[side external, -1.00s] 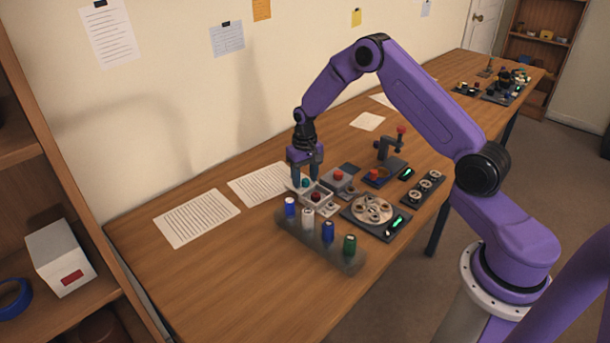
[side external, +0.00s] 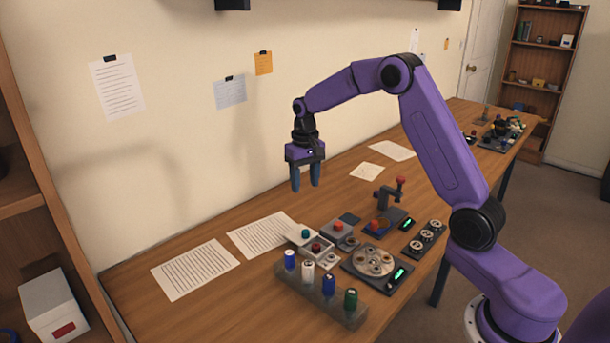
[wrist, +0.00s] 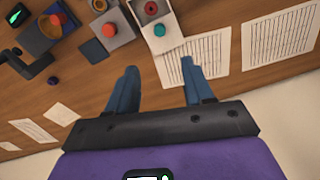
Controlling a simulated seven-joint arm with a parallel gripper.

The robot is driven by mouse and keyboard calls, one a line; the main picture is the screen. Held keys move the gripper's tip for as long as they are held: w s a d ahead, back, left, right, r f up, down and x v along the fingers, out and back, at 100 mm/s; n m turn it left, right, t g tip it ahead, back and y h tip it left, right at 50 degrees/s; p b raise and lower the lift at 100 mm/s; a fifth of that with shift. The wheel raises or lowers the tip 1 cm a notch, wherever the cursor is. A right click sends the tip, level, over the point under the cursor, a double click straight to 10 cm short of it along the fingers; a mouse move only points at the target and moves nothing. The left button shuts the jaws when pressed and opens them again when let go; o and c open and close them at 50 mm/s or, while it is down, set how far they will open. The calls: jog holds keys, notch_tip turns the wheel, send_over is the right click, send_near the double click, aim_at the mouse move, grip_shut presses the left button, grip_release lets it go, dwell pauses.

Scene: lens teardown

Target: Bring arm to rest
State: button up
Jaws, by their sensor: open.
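My gripper (side external: 306,187) hangs above the wooden table (side external: 222,299) with its blue fingers pointing down. The fingers are apart with nothing between them. The wrist view shows the same open gripper (wrist: 162,92), with bare wood and a printed sheet beyond the fingertips. My purple arm reaches in from the right with its elbow high. In the side view, a light tray with a teal knob (side external: 305,234) and a dark red knob (side external: 316,247) sits on the table below the gripper and apart from it.
A grey rack (side external: 325,300) with several coloured bottles stands in front. A round tray (side external: 374,262), a red-topped press (side external: 391,193) and a strip of round parts (side external: 422,240) lie to the right. Printed sheets (side external: 195,269) lie left. Air around the gripper is clear; the wall is behind.

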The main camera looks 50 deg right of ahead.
jog(key=shift+r, duration=0.75)
jog(key=s+a+r+n, duration=0.4)
jog(key=s+a+n, duration=0.4)
jog(key=s+a, duration=0.85)
jog(key=s+d+n, duration=0.2)
jog(key=s+n, duration=0.1)
jog(key=s, duration=0.8)
jog(key=s+d+f+n, duration=0.1)
jog(key=s+n, duration=0.3)
jog(key=s, duration=0.7)
jog(key=shift+s+d+f+n, duration=0.15)
jog(key=shift+s+d+n, duration=0.15)
jog(key=shift+s+d, duration=0.1)
